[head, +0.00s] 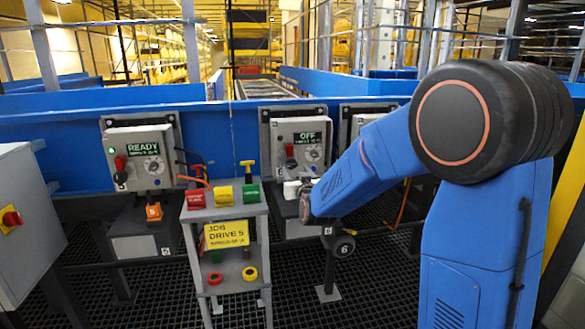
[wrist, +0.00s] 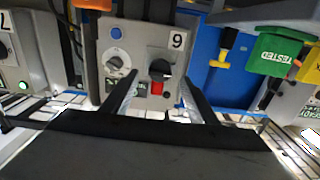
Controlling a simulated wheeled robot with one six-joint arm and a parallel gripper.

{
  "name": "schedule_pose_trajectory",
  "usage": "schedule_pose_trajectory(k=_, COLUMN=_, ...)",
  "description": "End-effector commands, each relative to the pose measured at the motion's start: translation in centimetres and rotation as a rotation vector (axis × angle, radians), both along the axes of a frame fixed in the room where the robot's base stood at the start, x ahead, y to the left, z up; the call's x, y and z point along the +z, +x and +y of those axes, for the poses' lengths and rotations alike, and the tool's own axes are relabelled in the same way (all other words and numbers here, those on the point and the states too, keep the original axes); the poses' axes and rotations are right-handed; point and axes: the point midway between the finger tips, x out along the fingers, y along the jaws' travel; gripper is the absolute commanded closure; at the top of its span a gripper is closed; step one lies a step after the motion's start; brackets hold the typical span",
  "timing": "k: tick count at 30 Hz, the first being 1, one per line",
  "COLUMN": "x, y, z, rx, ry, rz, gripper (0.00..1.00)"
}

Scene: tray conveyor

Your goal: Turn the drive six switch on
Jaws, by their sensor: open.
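The middle control box (head: 300,136) in the head view has a display reading OFF. Its switch (head: 290,151) has a red part above a black knob. Contact cannot be told. In the head view my arm hides the fingers.
A left box (head: 138,143) reads READY. A third box (head: 358,120) is partly behind my arm. A grey stand (head: 231,290) holds red, yellow and green tags and a yellow job card (head: 226,235). A grey cabinet (head: 22,225) stands far left. Grating covers the floor.

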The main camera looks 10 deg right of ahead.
Motion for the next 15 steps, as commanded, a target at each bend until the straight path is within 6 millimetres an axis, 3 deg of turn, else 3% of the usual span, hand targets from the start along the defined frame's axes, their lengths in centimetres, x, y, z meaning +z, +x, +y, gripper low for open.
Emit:
schedule_pose_trajectory(k=6, x=-0.1, y=3.5, z=0.0, rx=0.000, ry=0.000, rz=0.001, gripper=0.46)
schedule_pose_trajectory(k=15, x=0.0, y=5.5, z=0.0, rx=0.001, ry=0.000, rz=0.000, gripper=0.46)
